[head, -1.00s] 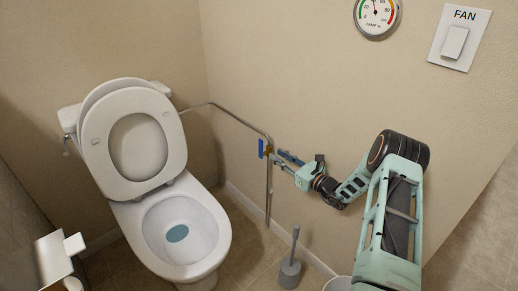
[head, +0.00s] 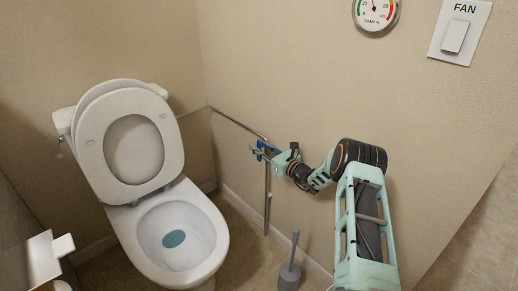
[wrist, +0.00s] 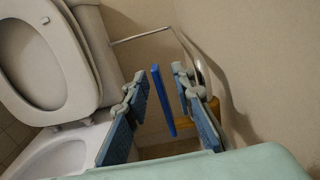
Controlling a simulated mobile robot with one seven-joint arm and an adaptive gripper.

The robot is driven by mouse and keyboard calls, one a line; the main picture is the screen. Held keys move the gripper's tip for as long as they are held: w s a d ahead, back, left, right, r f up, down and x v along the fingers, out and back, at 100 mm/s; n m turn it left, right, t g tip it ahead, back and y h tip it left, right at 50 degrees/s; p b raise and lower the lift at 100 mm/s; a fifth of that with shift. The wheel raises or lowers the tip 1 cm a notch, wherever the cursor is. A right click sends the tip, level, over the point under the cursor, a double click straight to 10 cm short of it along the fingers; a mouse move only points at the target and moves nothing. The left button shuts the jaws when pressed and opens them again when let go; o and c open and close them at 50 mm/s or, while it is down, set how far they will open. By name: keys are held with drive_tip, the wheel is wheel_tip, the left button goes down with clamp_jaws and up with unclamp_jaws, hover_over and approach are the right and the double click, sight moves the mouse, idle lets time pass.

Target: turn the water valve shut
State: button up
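The water valve has a blue lever (wrist: 162,102) and a brass-yellow body (wrist: 211,108) on a thin metal pipe (head: 267,200) by the right wall. My gripper (wrist: 157,88) is open in the wrist view, one blue-padded finger on each side of the lever. The lever stands between the fingers with a visible gap on both sides; I see no contact. In the head view my gripper (head: 262,150) is at the valve and covers most of it.
A toilet (head: 170,240) with raised lid stands to the left of the valve. A toilet brush (head: 289,270) stands on the floor below my arm. A paper holder (head: 45,258) is at the lower left. A gauge (head: 376,12) and a fan switch (head: 455,36) are on the wall above.

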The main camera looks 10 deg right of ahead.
clamp_jaws()
